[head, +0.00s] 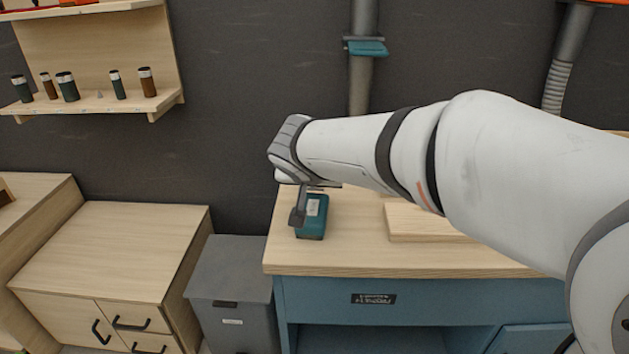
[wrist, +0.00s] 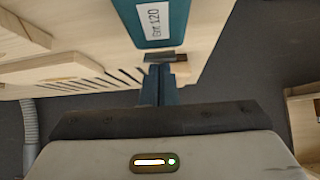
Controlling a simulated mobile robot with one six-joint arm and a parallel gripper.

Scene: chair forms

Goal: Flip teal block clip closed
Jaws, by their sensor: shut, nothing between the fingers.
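The teal block (head: 316,228) stands on the light wood bench near its left end, with a white label on it. In the wrist view the teal block (wrist: 150,12) is at the top centre, its label reading roughly "Bnt 120". My gripper (head: 297,218) is shut and empty, pointing down at the block's left side in the head view. In the wrist view my gripper (wrist: 161,68) points at the block's labelled end. A small grey-brown piece lies at the fingertips; I cannot tell whether it is the clip. Contact with the block is unclear.
Flat wooden boards (head: 425,222) lie on the bench (head: 350,256), right of the block and partly behind my arm. A grey bin (head: 232,285) and a wooden cabinet (head: 115,250) stand to the left. A wall pipe (head: 361,85) with a teal bracket (head: 368,48) rises behind.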

